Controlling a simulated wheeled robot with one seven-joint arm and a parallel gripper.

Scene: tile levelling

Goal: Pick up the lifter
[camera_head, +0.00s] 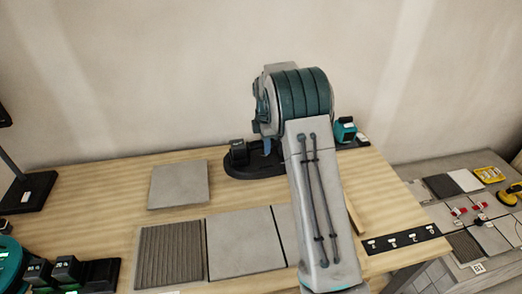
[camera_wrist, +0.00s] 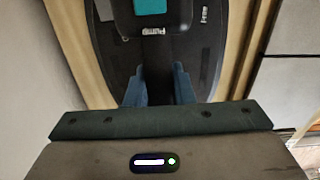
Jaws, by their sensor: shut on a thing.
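The lifter (camera_wrist: 158,75) is dark, with a narrow bar between my fingers and a wider black body with a teal panel (camera_wrist: 150,5) at the top of the wrist view. It lies over a dark rounded base on the table. In the head view its teal end (camera_head: 345,130) shows right of my arm and a black block (camera_head: 238,152) left of it; my arm hides the middle. My gripper (camera_wrist: 160,88) has blue fingers on both sides of the bar and is shut on it. One blue finger (camera_head: 267,147) shows in the head view.
A loose grey tile (camera_head: 179,184) lies left on the wooden table, with a ribbed grey area (camera_head: 170,253) and plain tiles (camera_head: 245,240) in front. A black numbered strip (camera_head: 403,239) is at right. The wall stands close behind. Black and teal gear (camera_head: 65,270) fills the front left.

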